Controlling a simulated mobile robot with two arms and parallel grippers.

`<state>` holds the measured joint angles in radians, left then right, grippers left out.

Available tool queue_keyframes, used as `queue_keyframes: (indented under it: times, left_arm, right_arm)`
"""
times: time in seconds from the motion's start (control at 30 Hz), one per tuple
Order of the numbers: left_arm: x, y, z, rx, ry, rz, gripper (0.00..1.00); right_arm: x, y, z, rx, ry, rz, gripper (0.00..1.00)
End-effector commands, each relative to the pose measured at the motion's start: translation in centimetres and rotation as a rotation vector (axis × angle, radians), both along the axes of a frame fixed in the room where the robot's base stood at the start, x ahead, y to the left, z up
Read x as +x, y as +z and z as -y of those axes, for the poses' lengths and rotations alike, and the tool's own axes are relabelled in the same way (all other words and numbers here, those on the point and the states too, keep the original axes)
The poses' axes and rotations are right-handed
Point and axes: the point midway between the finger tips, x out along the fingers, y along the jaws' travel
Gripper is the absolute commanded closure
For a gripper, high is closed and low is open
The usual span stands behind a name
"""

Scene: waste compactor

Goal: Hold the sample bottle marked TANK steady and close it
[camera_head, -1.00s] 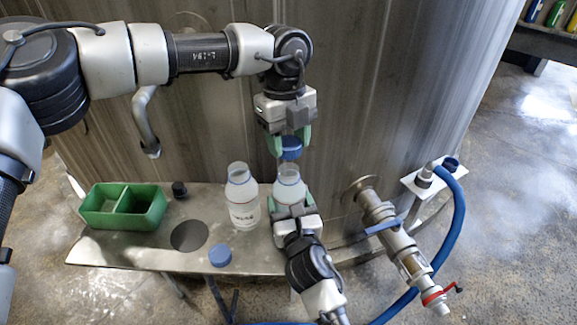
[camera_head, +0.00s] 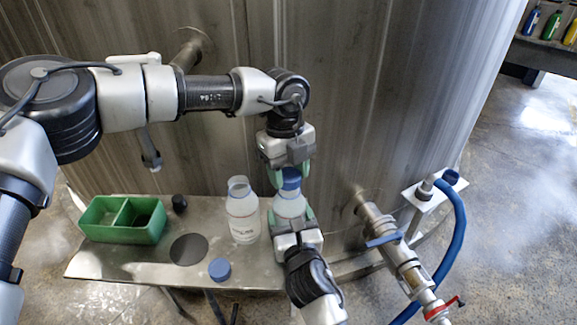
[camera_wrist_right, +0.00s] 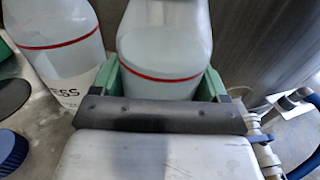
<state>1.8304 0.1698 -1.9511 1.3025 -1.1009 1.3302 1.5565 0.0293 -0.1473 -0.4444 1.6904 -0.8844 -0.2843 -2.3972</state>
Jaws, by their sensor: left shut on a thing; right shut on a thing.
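A clear bottle (camera_head: 289,206) with a red line, in the right wrist view (camera_wrist_right: 165,45), stands upright on the steel shelf. My right gripper (camera_head: 290,219) is shut around its body from the front; no label shows on its visible side. My left gripper (camera_head: 288,172) points down from above, shut on a blue cap (camera_head: 290,182). The cap is in line with the bottle's mouth and appears to meet the neck; whether it is seated I cannot tell. A second bottle (camera_head: 242,215) stands open to the left; its label ends in "ESS" in the right wrist view (camera_wrist_right: 60,45).
A loose blue cap (camera_head: 220,269) lies at the shelf's (camera_head: 110,262) front edge. A green two-part tray (camera_head: 105,232) and a small black knob-like piece (camera_head: 179,203) are to the left, near a dark disc (camera_head: 188,249). A valve pipe (camera_head: 395,250) and blue hose (camera_head: 455,235) are at right.

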Motion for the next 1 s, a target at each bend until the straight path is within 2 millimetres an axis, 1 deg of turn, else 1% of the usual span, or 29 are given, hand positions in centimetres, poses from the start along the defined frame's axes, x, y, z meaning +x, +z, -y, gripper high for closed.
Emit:
queue_keyframes:
  times: [0.1, 0.63, 1.0]
  left_arm:
    - [-0.03, -0.53, 0.03, -0.001, 0.0, -0.001, 0.73]
    - [-0.03, -0.56, 0.03, -0.001, 0.0, -0.001, 0.73]
    - [-0.01, -1.27, 0.03, 0.0, 0.0, 0.0, 0.73]
  right_arm:
    - [-0.01, -0.03, 0.0, 0.001, 0.0, -0.001, 0.68]
    - [-0.01, -0.04, -0.01, 0.001, 0.0, -0.001, 0.68]
    - [-0.01, -0.04, -0.01, 0.001, 0.0, -0.001, 0.68]
